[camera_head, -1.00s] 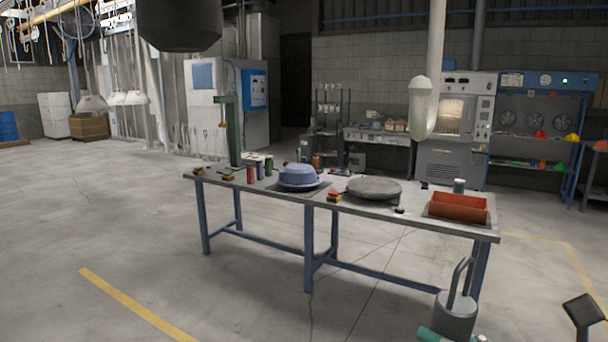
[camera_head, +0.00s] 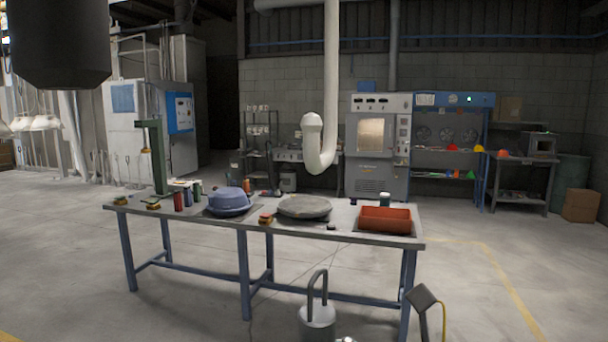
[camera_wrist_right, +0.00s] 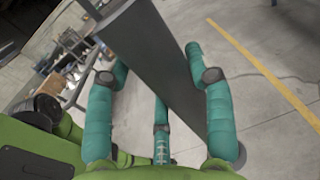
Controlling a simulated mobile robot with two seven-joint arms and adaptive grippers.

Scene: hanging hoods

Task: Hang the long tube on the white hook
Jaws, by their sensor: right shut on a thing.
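The white hook (camera_head: 325,100) is a thick pipe hanging from above. Its lower end curves up to the left in a J. In the head view it is free and appears beyond the worktable. The long tube (camera_head: 318,324) shows only its grey round top with an upright loop handle, at the bottom edge. In the right wrist view the grey tube (camera_wrist_right: 155,40) passes between the teal fingers of my right gripper (camera_wrist_right: 155,68), which is shut on it. The tube's far end is out of frame. My left gripper is not in view.
The worktable (camera_head: 290,232) stands ahead with a blue lidded pot (camera_head: 229,200), a round grey lid (camera_head: 304,206) and a red tray (camera_head: 384,220). A dark cylinder (camera_head: 60,45) hangs at upper left. A dark panel (camera_head: 422,298) stands out at lower right.

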